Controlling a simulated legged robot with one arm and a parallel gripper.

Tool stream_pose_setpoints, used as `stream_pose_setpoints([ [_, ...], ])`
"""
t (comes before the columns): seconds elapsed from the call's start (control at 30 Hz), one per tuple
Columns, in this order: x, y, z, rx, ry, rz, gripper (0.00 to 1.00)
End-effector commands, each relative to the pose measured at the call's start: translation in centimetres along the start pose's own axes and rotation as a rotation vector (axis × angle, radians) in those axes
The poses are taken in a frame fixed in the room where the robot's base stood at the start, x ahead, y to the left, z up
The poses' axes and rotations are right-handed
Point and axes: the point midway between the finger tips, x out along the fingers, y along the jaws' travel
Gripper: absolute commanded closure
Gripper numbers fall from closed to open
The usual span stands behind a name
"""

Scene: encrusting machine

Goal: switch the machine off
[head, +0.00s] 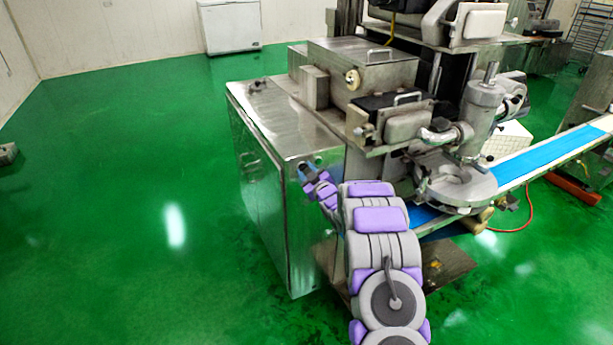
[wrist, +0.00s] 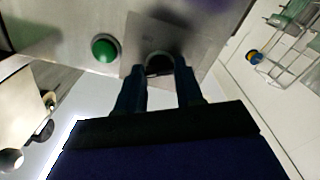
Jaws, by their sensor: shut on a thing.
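The machine (head: 285,115) is a large steel cabinet with a hopper block and a round turntable head; it stands in the middle of the head view. My gripper (head: 308,170) is at the cabinet's front face, near its upper edge. In the wrist view my gripper (wrist: 159,72) has its two dark fingers on either side of a dark round knob (wrist: 158,62) on a square metal plate, and is shut on it. A green round button (wrist: 105,48) sits left of the knob. The knob's front is partly hidden between the fingers, so its setting cannot be told.
A blue conveyor belt (head: 545,155) runs off to the right from the machine. A white chest freezer (head: 230,27) stands by the back wall. The green floor (head: 130,190) on the left is mostly clear. A red hose lies on the floor at right.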

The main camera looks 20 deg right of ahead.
Motion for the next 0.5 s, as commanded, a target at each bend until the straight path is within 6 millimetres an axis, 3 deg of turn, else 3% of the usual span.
stream_pose_setpoints([
  [0.5, -0.12, -0.29, 0.59, -0.210, -0.009, -0.005, 0.94],
])
